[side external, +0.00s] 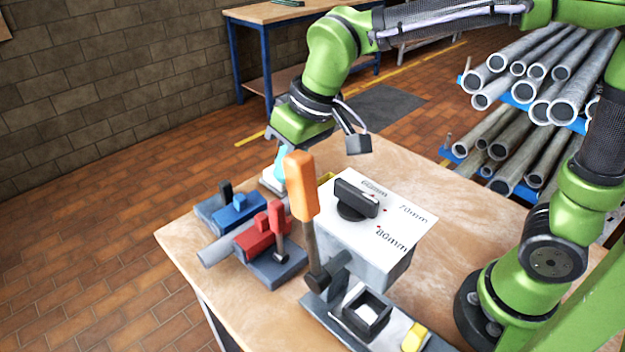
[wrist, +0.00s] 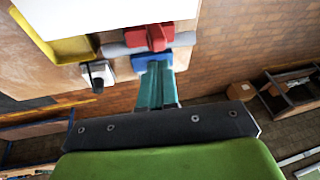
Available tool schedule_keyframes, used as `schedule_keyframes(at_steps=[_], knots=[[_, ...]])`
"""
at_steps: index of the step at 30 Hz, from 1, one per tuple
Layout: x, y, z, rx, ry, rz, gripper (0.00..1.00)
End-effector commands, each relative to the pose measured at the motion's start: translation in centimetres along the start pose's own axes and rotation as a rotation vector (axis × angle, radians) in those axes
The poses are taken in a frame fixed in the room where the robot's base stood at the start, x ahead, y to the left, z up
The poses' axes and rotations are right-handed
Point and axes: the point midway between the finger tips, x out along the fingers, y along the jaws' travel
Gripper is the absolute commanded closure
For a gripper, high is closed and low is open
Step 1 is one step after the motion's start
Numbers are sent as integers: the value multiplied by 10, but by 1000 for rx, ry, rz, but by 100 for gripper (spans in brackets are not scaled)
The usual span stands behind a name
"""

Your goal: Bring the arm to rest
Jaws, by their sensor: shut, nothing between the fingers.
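My gripper (side external: 281,168) points down at the far left part of the workbench, behind the blue clamp, with teal fingers shut and nothing between them. In the wrist view the fingers (wrist: 157,88) lie side by side, their tips overlapping the blue clamp (wrist: 150,62) in the picture. Whether they touch anything is unclear. The blue clamp (side external: 240,209) and the red clamp (side external: 262,238) sit around a grey pipe (side external: 217,253). An orange-handled lever (side external: 301,186) stands upright in front of the white-topped box (side external: 405,210), partly hiding it.
The box carries a black knob (side external: 356,197) and 60, 70 and 80 mm marks. A yellow tray (wrist: 72,50) and a small block (wrist: 97,75) lie near my fingers. A yellow button (side external: 414,337) is at the front. Pipe racks (side external: 525,92) stand behind the bench (side external: 455,185).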

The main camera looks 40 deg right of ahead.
Motion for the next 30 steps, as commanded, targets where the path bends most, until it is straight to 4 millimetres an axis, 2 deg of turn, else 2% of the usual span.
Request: schedule_keyframes(at_steps=[1, 6, 12, 18, 30], knots=[[-18, 21, 10, 49, 45, 14, 100], [-52, 74, 47, 205, 159, 29, 100], [-71, 113, 93, 361, 277, 6, 100], [-74, 127, 117, 439, 336, -20, 100], [-74, 129, 120, 448, 341, -23, 100]])
